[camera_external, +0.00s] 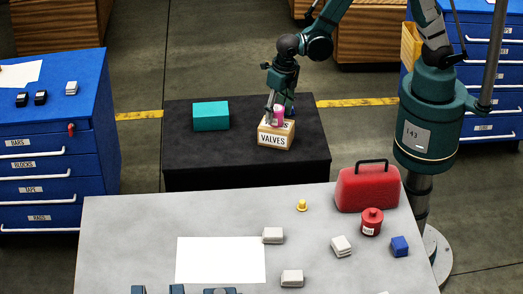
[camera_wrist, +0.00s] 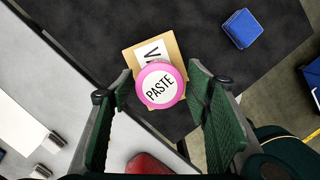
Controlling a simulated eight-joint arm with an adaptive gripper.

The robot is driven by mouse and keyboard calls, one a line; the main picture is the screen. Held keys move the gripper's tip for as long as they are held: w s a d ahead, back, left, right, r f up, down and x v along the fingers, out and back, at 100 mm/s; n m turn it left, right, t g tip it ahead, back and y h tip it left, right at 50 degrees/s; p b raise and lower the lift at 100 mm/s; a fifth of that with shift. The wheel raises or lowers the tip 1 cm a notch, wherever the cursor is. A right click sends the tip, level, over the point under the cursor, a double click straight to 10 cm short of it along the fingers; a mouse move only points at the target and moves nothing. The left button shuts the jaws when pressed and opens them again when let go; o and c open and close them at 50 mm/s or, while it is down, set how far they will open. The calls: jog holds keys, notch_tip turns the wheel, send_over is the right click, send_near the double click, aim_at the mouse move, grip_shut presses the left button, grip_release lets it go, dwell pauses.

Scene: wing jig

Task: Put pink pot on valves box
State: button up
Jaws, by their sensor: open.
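The pink pot (camera_external: 279,115) stands upright on top of the tan valves box (camera_external: 273,139) in the external view. In the wrist view the pot (camera_wrist: 160,84) shows its white round lid reading PASTE. The valves box (camera_wrist: 172,45) lies under it there, with part of its white label showing. My gripper (camera_external: 280,106) is open and points down at the pot. In the wrist view its two green fingers (camera_wrist: 158,88) spread to the left and right of the pot, with visible gaps. The pot hides part of the box top.
The valves box sits on a black table (camera_external: 190,155) beside a teal block (camera_external: 211,115). In front is a grey table (camera_external: 140,225) with a red case (camera_external: 367,188), a red can (camera_external: 371,221) and several small blocks. A blue drawer cabinet (camera_external: 55,150) stands left.

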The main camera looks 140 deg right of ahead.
jog(key=shift+a+r, duration=0.25)
jog(key=shift+r, duration=1.5)
jog(key=shift+a+r, duration=0.3)
jog(key=shift+r, duration=1.5)
jog(key=shift+a+r, duration=0.25)
jog(key=shift+r, duration=1.5)
jog(key=shift+a, duration=0.1)
jog(key=shift+w+a+r, duration=0.1)
jog(key=shift+a+r, duration=0.1)
jog(key=a+r+m+t, duration=0.1)
jog(key=a+r+m, duration=0.25)
jog(key=a, duration=0.25)
jog(key=w+a+r+m+t, duration=0.1)
jog(key=a+r+m, duration=0.1)
jog(key=a+r, duration=0.35)
jog(key=a+r+m+t, duration=0.1)
jog(key=a+r+m, duration=0.1)
jog(key=a, duration=0.6)
jog(key=s+a+r+m+t, duration=0.1)
jog(key=s+a+m, duration=0.1)
jog(key=a, duration=0.4)
jog(key=s+a+r+m+t+y, duration=0.1)
jog(key=s+a+r+m, duration=0.1)
jog(key=a+m, duration=0.3)
jog(key=s+a+r+m+t, duration=0.1)
jog(key=s+a+m+t, duration=0.1)
jog(key=a, duration=0.7)
jog(key=shift+s+r+m+y, duration=0.4)
jog(key=shift+s+m, duration=0.35)
jog(key=shift+s, duration=0.4)
